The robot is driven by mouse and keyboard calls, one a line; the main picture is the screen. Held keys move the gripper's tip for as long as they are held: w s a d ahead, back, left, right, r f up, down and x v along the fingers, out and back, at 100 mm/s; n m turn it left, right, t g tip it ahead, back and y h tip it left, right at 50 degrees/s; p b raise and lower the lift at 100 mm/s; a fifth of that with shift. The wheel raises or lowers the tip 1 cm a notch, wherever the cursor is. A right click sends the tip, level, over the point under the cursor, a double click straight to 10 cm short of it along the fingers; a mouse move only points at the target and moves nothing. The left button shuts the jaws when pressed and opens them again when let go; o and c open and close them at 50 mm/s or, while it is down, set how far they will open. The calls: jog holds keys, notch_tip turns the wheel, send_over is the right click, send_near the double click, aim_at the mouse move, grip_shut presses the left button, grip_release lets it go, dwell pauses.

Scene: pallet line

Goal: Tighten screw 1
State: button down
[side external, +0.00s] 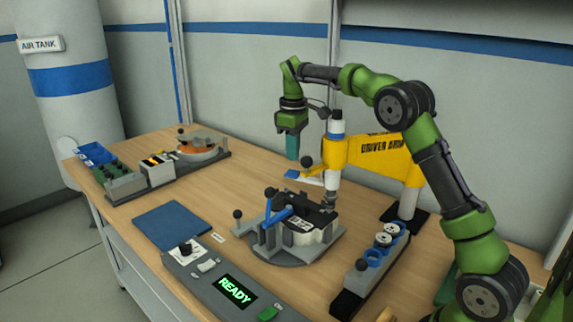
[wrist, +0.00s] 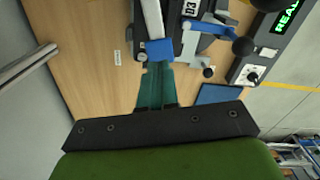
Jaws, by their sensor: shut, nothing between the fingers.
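My gripper (side external: 292,155) hangs from the green arm with its teal fingers pointing down, above the table and behind the fixture. The fingers are shut and empty; they also show in the wrist view (wrist: 157,70). The yellow driver arm (side external: 385,153) carries an upright white driver (side external: 335,150) with a blue band, just right of my gripper and apart from it. The driver's tip is over the back of the grey fixture (side external: 290,255). A black and white part (side external: 318,222) sits in the fixture beside a blue lever (side external: 277,218). I cannot make out screw 1.
A control panel (side external: 205,275) reading READY stands at the front. A blue mat (side external: 172,226) lies left of the fixture. A rack with round parts (side external: 372,257) is at right. Bins (side external: 95,153) and another fixture (side external: 205,150) stand at the back left. Bare table lies between.

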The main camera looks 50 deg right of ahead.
jog(key=shift+d+f, duration=0.15)
jog(key=shift+f, duration=0.55)
jog(key=shift+s+d+f, duration=0.1)
jog(key=shift+f, duration=0.6)
dwell(2.4)
jog(key=shift+r, duration=2.9)
jog(key=r, duration=0.4)
jog(key=shift+a, duration=0.25)
